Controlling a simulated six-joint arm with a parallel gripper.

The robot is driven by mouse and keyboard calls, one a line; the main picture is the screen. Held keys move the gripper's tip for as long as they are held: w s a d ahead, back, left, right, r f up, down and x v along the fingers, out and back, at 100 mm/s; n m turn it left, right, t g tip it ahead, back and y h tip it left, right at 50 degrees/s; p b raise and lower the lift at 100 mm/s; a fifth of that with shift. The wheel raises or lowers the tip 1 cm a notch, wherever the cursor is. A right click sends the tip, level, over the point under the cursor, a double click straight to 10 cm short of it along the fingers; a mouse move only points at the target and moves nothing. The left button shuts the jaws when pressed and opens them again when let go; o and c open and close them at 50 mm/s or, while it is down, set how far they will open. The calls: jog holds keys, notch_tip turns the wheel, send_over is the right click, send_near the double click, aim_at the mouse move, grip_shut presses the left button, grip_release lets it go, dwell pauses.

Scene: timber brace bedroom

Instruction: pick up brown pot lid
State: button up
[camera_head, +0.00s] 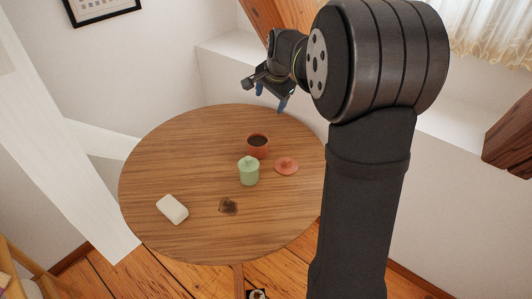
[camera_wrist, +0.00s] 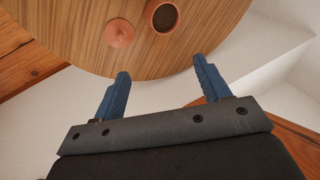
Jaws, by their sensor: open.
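The brown pot lid (camera_head: 287,166) is a small reddish-brown disc with a knob, lying flat on the round wooden table (camera_head: 160,160), right of centre. The open reddish-brown pot (camera_head: 257,152), dark inside, stands just behind and left of it. In the wrist view the lid (camera_wrist: 119,33) shows near the top, left of the pot (camera_wrist: 151,17). My gripper (camera_head: 271,96) is open and empty, above the back edge of the table, apart from the lid. In the wrist view the two blue fingers of my gripper (camera_wrist: 161,68) are spread wide.
A green lidded jar (camera_head: 249,174) stands close to the left of the lid. A dark brown item (camera_head: 228,206), hard to make out, lies nearer the front. A white rounded block (camera_head: 172,209) lies at front left. The table's left side is clear. A white wall ledge (camera_head: 232,50) lies behind.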

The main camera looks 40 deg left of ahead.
jog(key=c, duration=0.4)
jog(key=n+g+h, duration=0.2)
jog(key=n+h, duration=0.2)
jog(key=n, duration=1.1)
send_over(287, 160)
notch_tip(287, 160, down, 12)
notch_tip(287, 160, down, 11)
jog(key=shift+s+d, duration=0.1)
jog(key=shift+d, duration=0.05)
jog(key=shift+f, duration=3.1)
